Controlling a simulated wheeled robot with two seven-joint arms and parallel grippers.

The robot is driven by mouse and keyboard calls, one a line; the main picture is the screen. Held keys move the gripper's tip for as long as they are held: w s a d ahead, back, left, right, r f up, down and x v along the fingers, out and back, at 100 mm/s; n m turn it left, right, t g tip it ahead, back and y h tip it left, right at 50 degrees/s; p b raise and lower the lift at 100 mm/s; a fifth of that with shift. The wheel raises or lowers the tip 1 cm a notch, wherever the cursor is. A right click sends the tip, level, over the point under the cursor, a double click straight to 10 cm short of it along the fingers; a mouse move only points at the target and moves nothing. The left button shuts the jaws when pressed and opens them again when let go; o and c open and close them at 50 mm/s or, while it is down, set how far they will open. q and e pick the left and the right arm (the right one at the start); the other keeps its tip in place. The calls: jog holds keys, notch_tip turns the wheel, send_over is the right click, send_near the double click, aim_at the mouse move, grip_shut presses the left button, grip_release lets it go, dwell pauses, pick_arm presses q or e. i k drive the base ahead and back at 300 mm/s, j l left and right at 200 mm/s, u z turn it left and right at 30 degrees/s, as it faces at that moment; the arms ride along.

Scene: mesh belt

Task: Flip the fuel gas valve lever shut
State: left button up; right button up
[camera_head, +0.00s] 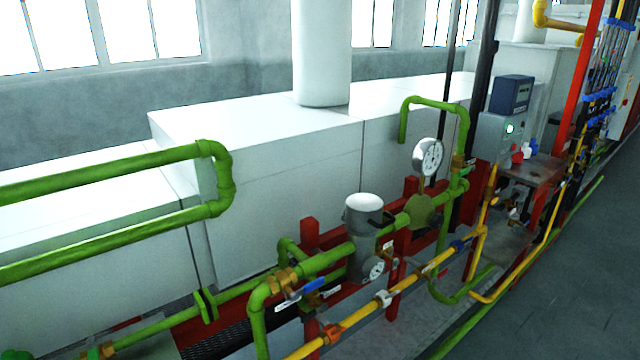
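Neither of my grippers is in view. A blue valve lever (313,285) sits by a brass fitting (283,280) on the green pipe, low in the middle, roughly in line with the pipe. A yellow pipe (410,278) runs in front, rising to the right. It carries an orange fitting (333,333), a white fitting (383,298) and a small blue part (457,245). Small white labels hang near the blue lever, but their text is unreadable. I cannot tell which part is the fuel gas valve lever.
Green pipes (110,170) loop across the left. A round gauge (427,156) and a grey cylindrical unit (363,214) stand on the pipework. Red supports (310,235) and white housings (280,150) are behind. A control box (503,132) is at right. Dark floor (570,280) is clear at lower right.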

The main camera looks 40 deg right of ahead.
aim_at(441, 275)
jog(key=z, duration=2.05)
jog(key=i+l+u, duration=0.1)
jog(key=i+l, duration=0.3)
jog(key=i, duration=0.3)
jog(key=i+l, duration=0.45)
jog(key=i, duration=0.2)
jog(key=i+l+u, duration=0.15)
jog(key=i+l, duration=0.3)
jog(key=i, duration=0.2)
